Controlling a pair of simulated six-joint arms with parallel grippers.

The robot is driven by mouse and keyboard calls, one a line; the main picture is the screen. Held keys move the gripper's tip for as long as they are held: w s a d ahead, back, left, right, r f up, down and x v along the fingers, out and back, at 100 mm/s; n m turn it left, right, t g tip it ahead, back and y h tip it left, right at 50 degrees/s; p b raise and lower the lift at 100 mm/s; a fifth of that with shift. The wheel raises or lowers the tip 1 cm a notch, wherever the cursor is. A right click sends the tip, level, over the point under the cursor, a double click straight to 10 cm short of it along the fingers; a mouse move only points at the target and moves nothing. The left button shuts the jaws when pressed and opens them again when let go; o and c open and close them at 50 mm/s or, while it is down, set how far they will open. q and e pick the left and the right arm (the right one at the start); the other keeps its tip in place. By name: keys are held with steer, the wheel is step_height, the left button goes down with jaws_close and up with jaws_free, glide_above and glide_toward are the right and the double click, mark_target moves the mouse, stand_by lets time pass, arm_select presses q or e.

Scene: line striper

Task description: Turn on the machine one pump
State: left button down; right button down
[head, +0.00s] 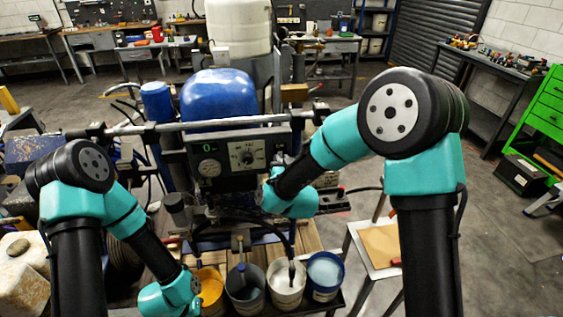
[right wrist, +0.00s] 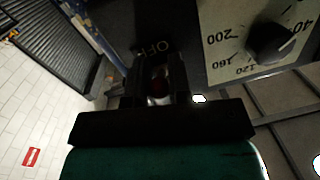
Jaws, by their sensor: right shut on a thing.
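The line striper has a blue engine cover (head: 220,95) and a dark control panel (head: 228,158) with a green-lit display, a round gauge (head: 208,169) and a pale dial (head: 244,154). In the head view the right fingertips are hidden by my arm. My left gripper is low on the left, above the paint buckets; its fingers do not show clearly.
Paint buckets, yellow (head: 209,290), dark (head: 245,288), white (head: 286,285) and blue (head: 326,275), stand in front of the machine. A handlebar (head: 190,125) crosses above the panel. A small table (head: 380,247) stands to the right.

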steer(key=shift+s+d+r+g+h, duration=0.1)
steer(key=shift+r+g+h, duration=0.15)
steer(key=shift+g, duration=1)
steer(key=shift+r+g+h, duration=0.15)
steer(key=shift+r+g, duration=0.1)
steer(key=shift+g, duration=1)
steer(key=shift+r, duration=0.1)
steer(key=c, duration=1.1)
jaws_free()
steer(key=v, duration=1.7)
steer(key=shift+r, duration=0.25)
steer(key=shift+s, duration=0.15)
